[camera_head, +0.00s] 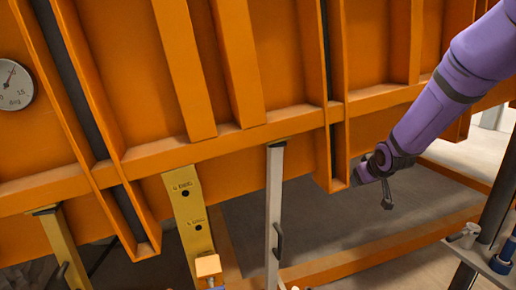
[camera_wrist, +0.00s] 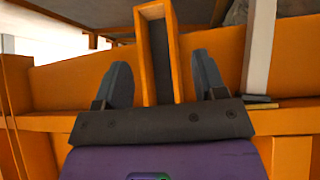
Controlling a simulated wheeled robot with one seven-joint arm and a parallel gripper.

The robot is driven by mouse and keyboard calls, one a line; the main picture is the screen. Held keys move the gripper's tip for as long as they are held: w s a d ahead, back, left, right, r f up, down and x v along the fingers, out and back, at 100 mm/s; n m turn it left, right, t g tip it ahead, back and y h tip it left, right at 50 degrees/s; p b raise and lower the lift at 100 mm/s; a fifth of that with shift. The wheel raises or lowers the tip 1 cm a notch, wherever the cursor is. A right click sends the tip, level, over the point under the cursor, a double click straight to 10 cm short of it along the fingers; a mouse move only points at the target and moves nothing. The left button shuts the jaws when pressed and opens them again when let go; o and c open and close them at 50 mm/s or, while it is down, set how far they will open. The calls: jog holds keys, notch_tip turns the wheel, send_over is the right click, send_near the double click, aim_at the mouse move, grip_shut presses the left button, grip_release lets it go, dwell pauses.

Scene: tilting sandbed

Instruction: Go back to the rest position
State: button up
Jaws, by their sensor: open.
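My purple arm comes in from the right in the head view. My gripper (camera_head: 386,198) is beside the lower end of an orange channel post (camera_head: 338,150) of the sandbed frame, and its fingers are small there. In the wrist view my gripper (camera_wrist: 163,85) has its two dark fingers spread apart, with nothing held between them. The orange channel (camera_wrist: 157,60) shows between and beyond the fingers. I cannot tell whether any finger touches it.
The ribbed orange sandbed wall (camera_head: 285,70) fills the head view. Below it stand a yellow drilled post (camera_head: 188,215) and a grey post with a handle (camera_head: 273,210). A round dial (camera_head: 14,84) is at the left. Clamp-like fittings (camera_head: 490,250) stand at lower right.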

jog(key=s+r+m, duration=0.1)
jog(key=s+r, duration=0.8)
jog(key=s+a+r+m+g, duration=0.1)
jog(key=s+r, duration=0.2)
jog(key=s, duration=1.2)
jog(key=s+a+r+m+g, duration=0.1)
jog(key=s+r, duration=0.3)
jog(key=s, duration=1.1)
jog(key=shift+a+g, duration=0.2)
jog(key=shift+g, duration=0.6)
